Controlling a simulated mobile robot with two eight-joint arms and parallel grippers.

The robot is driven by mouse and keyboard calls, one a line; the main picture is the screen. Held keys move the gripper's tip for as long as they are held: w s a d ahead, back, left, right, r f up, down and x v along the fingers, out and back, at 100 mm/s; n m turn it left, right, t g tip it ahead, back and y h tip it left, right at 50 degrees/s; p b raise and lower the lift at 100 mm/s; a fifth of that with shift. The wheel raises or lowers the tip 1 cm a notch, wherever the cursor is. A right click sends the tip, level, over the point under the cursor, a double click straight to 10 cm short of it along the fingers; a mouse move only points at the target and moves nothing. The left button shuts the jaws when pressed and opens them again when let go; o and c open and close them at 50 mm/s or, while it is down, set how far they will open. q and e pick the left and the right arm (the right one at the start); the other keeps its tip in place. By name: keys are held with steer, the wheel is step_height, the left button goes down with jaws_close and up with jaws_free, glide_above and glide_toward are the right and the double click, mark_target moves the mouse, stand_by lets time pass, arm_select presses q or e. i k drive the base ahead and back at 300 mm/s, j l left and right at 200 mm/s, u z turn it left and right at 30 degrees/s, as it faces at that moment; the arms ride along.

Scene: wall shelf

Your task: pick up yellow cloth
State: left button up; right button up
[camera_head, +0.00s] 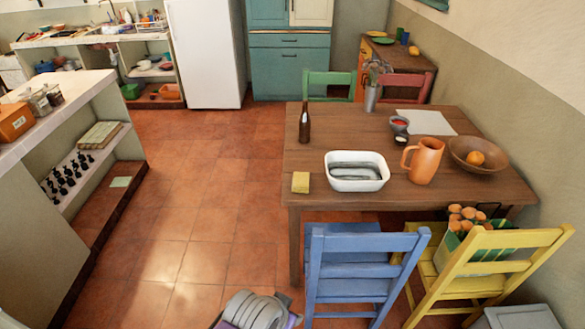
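A small yellow folded piece (300,182), which looks like the yellow cloth, lies on the wooden table (310,163) near its front left corner. It is left of a white dish and apart from it. Nothing covers it. Neither of my grippers can be made out in the head view, so their distance from the cloth does not show.
The table also holds a brown bottle (304,123), a white dish (356,185), an orange jug (425,160) and a wooden bowl (490,161). A blue chair (365,243) and a yellow chair (500,240) stand at the front. The tiled floor (190,200) on the left is clear.

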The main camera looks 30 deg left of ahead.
mark_target(301, 180)
steer(key=u, duration=0.95)
